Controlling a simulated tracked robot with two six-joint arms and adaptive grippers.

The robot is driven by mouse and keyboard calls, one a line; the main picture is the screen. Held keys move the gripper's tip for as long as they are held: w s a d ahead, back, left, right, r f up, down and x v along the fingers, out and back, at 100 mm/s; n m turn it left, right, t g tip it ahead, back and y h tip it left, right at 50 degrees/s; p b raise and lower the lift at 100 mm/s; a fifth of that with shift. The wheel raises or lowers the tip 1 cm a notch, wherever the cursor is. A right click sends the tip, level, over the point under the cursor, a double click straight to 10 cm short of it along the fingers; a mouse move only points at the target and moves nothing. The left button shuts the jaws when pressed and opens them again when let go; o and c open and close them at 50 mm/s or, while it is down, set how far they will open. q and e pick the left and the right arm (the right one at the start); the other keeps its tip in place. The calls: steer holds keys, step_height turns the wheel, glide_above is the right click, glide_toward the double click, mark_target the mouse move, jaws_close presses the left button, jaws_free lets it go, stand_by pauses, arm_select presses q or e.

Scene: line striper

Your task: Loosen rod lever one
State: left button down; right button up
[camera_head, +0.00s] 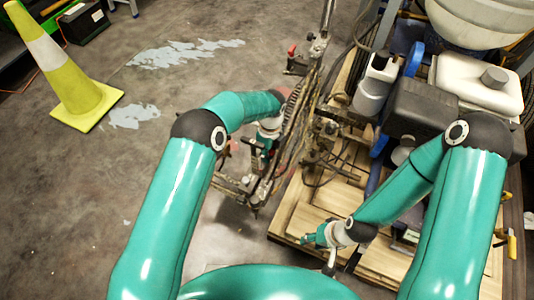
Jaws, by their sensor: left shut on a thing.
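The line striper's rod assembly (297,128) runs up the middle of the view, beside the wooden pallet. My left gripper (258,160) is at the lower left part of this assembly and is shut on a small part there. The part looks like a rod lever, but the gripper and arm mostly hide it. A red-tipped lever (292,50) stands further up the assembly, clear of both grippers. My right gripper (322,246) is over the near left corner of the pallet. Its fingers look spread, and nothing shows between them.
The wooden pallet (300,212) carries the striper's engine (420,108), a white tank (478,82) and a grey-white container (375,84). Hoses and cables hang about the rods. A yellow cone (62,70) stands at the upper left. The floor (95,190) at left is clear.

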arm_select(q)
steer(key=shift+w+r, duration=0.3)
steer(key=shift+w+a+g+h+b, duration=0.2)
steer(key=shift+h+b, duration=0.2)
steer(key=shift+h, duration=0.2)
steer(key=shift+w+a+g+h+b, duration=0.15)
steer(key=shift+h+b, duration=0.25)
steer(key=shift+h, duration=0.2)
steer(key=h+b, duration=0.1)
steer(key=g+h+b, duration=0.1)
steer(key=b, duration=0.1)
steer(key=shift+a+h, duration=0.3)
steer(key=shift+a, duration=0.1)
steer(key=shift+a+r+g+h+b, duration=0.15)
steer(key=shift+r+g+h+b, duration=0.1)
steer(key=shift+h+b, duration=0.45)
steer(key=shift+w, duration=0.1)
steer(key=shift+r, duration=0.15)
steer(key=c, duration=1.3)
jaws_free()
steer(key=shift+o, duration=0.2)
steer(key=shift+s, duration=0.2)
